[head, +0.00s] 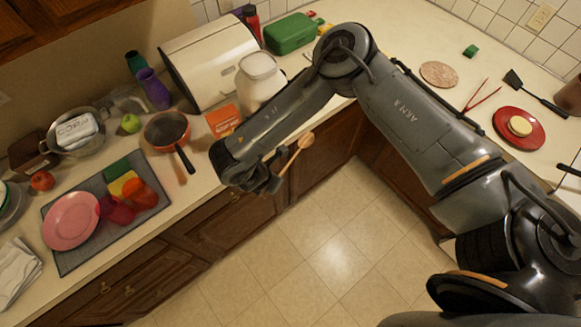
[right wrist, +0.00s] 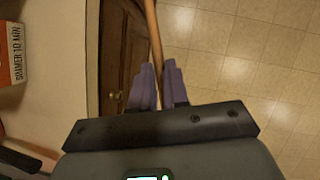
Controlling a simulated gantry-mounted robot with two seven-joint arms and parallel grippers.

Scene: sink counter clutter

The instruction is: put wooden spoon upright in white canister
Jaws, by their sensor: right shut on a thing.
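The wooden spoon (head: 305,141) is held by my right gripper (head: 277,172) out past the counter's front edge, above the floor. Its bowl end points up and to the right in the head view. In the right wrist view its handle (right wrist: 154,35) runs between the two purple-grey fingers of my right gripper (right wrist: 160,75), which are shut on it. The white canister (head: 260,72) stands on the counter behind my right forearm, which hides part of its lower side. My left gripper is not in view.
An orange box (head: 223,120) stands beside the canister, near the counter edge; it also shows in the right wrist view (right wrist: 12,52). A cream bread box (head: 205,60) is behind. A pan (head: 166,129) and a grey mat (head: 72,258) with dishes lie left.

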